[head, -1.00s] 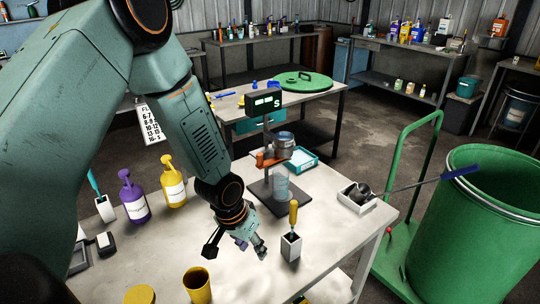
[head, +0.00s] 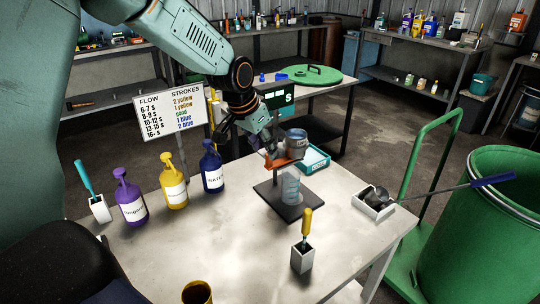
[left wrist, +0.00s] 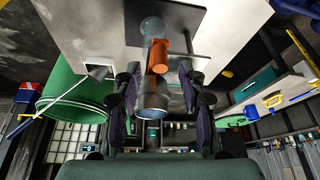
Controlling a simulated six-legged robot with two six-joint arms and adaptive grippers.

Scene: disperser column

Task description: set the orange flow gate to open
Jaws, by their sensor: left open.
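The orange flow gate (head: 287,162) sits on the stand under a grey metal cup (head: 296,143). A clear beaker (head: 290,190) stands below on the dark base plate (head: 268,190). My left gripper (head: 266,146) is at the gate's left end in the head view, partly covering the stand. In the left wrist view the gate (left wrist: 158,55) and the cup (left wrist: 152,105) appear between the two spread fingers (left wrist: 158,85). The fingers are open, with nothing clearly gripped; I cannot tell whether they touch the gate. My right gripper is not in view.
Purple (head: 130,203), yellow (head: 173,187) and blue (head: 212,171) pump bottles stand left on the table, near a flow-strokes sign (head: 171,113). A teal tray (head: 315,158) is behind the stand. A green drum (head: 480,235) is right.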

